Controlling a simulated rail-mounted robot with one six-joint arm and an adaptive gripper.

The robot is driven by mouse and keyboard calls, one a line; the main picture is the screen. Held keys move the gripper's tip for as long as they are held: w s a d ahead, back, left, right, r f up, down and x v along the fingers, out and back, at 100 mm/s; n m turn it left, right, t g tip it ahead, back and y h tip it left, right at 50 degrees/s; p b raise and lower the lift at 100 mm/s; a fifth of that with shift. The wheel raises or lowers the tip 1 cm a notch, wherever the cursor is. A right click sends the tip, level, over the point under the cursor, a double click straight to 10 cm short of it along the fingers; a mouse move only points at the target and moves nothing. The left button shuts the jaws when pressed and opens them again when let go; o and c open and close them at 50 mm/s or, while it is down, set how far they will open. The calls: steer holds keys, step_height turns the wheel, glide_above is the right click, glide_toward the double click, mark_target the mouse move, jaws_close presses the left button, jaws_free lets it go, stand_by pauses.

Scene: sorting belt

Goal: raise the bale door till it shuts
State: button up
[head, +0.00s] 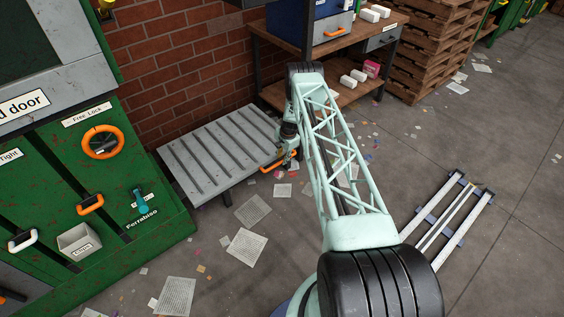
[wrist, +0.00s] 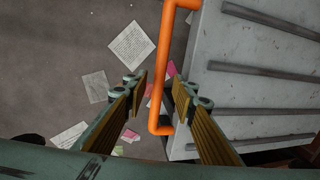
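The bale door (head: 215,150) is a grey ribbed panel, lowered to lie nearly flat beside the green machine. It also shows at the right of the wrist view (wrist: 260,85). Its orange bar handle (head: 270,168) is on the edge nearest my arm; in the wrist view the handle (wrist: 161,70) runs upright through the middle. My gripper (wrist: 162,88) is open, with the handle lying between its two fingers in this picture. The handle looks nearer the right finger; I cannot tell whether they touch. In the head view my gripper (head: 287,160) is partly hidden by my arm.
The green machine (head: 150,215) at left carries an orange ring (head: 103,142) marked Free Lock, other handles and a small grey bin (head: 78,241). A workbench (head: 345,45) and stacked pallets (head: 430,50) stand behind. Paper sheets (head: 246,248) litter the floor.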

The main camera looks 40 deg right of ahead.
steer(key=shift+w+f, duration=0.2)
steer(key=shift+f, duration=0.8)
jaws_close()
